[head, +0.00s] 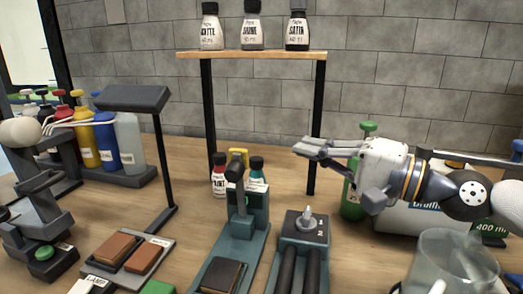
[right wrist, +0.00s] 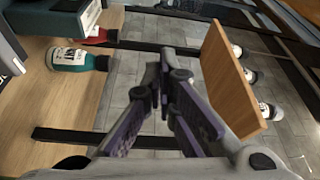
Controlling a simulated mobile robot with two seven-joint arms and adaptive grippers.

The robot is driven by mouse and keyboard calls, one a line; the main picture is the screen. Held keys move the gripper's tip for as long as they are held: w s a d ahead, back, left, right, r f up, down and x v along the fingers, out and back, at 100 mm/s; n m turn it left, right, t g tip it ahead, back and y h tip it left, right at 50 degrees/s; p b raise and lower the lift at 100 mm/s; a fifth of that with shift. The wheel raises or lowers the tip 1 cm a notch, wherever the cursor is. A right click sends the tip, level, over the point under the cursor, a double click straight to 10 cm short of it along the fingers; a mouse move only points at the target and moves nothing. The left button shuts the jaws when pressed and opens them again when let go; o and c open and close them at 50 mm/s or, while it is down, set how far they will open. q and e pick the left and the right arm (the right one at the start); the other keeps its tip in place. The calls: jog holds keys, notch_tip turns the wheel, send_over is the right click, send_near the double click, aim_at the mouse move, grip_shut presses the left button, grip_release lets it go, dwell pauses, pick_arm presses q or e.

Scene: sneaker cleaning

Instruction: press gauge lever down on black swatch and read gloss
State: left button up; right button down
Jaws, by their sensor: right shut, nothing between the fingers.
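The teal gauge (head: 250,207) stands on the table at the centre of the head view. Its dark lever (head: 237,163) sticks up at the top of its post. A black swatch (head: 222,275) lies on the gauge's base in front of the post. My right gripper (head: 298,147) is right of the gauge and higher than its lever, apart from it, pointing left. Its fingers are shut and empty; they also show shut in the right wrist view (right wrist: 164,72). My left gripper is not in view.
A teal box with a knob (head: 307,222) and two black rollers stands right of the gauge. Small paint bottles (head: 218,178) stand behind it. A wooden shelf (head: 255,55) on black posts holds three bottles. A clear jar (head: 455,265) and green bottle (head: 352,200) are at right.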

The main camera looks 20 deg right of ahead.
aim_at(239, 190)
jog(key=w+a, duration=0.1)
jog(key=a, duration=0.1)
jog(key=w+a, duration=0.3)
jog(key=a, duration=0.2)
jog(key=shift+w+r, duration=0.25)
jog(key=shift+s+a+f+p, duration=0.15)
jog(key=shift+s+a+p, duration=0.05)
jog(key=shift+s+p, duration=0.1)
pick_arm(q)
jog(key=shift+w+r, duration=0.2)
pick_arm(e)
jog(key=shift+a+f, duration=0.1)
jog(key=shift+f, duration=0.2)
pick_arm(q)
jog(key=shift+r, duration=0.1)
pick_arm(e)
jog(key=shift+s+r, duration=0.1)
jog(key=shift+s, duration=0.1)
